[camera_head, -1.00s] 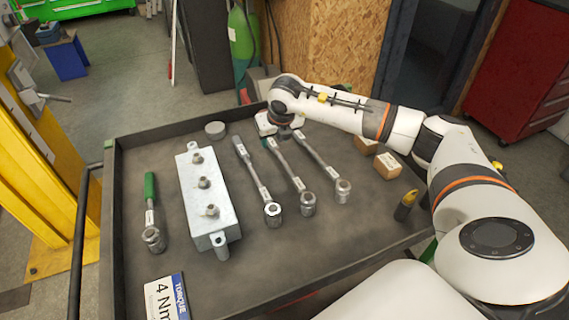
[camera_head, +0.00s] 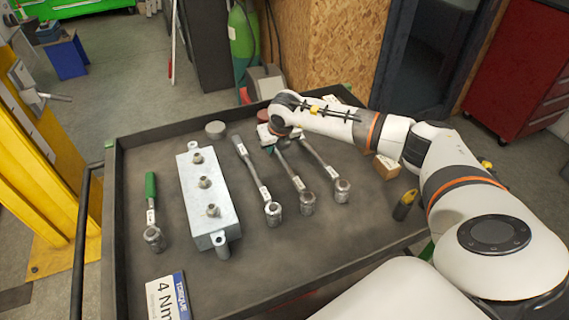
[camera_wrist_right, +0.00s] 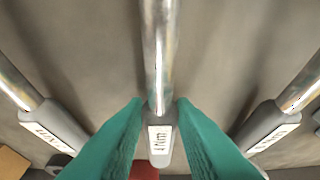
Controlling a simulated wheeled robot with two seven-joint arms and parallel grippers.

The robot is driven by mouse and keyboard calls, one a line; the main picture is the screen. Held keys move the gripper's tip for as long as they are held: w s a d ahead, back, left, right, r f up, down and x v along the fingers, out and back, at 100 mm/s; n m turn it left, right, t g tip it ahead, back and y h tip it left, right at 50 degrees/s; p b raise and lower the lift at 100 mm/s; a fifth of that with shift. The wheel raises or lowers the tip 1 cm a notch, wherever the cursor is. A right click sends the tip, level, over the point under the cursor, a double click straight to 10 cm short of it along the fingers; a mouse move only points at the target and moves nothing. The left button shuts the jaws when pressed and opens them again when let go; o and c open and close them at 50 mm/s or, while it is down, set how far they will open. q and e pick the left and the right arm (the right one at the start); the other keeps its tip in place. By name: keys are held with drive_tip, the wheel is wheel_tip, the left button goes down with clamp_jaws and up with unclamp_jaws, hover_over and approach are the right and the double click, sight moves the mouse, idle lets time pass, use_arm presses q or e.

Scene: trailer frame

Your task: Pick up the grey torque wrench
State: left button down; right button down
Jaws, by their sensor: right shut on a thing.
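Three grey torque wrenches lie side by side on the dark tray table (camera_head: 255,285), sockets toward me. They are the left one (camera_head: 258,180), the middle one (camera_head: 298,184) and the right one (camera_head: 322,165). My right gripper (camera_head: 272,142) is at the handle end of the middle wrench. In the right wrist view its green fingers (camera_wrist_right: 160,108) are shut on that wrench's grey handle, beside a white Nm label (camera_wrist_right: 160,140). The shiny shaft (camera_wrist_right: 157,50) runs away between the fingertips. The wrench shows no clear lift. My left gripper is out of view.
A grey block with three bolts (camera_head: 208,195) stands left of the wrenches. A green-handled wrench (camera_head: 151,210) lies farther left, and a "4 Nm" torque card (camera_head: 166,298) lies at the front. A small box (camera_head: 386,168) and a yellow-black item (camera_head: 404,205) are at right.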

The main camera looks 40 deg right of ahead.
drive_tip(key=shift+w+r, duration=0.1)
drive_tip(key=shift+r, duration=0.45)
wheel_tip(320, 180, up, 9)
drive_tip(key=shift+b, duration=0.35)
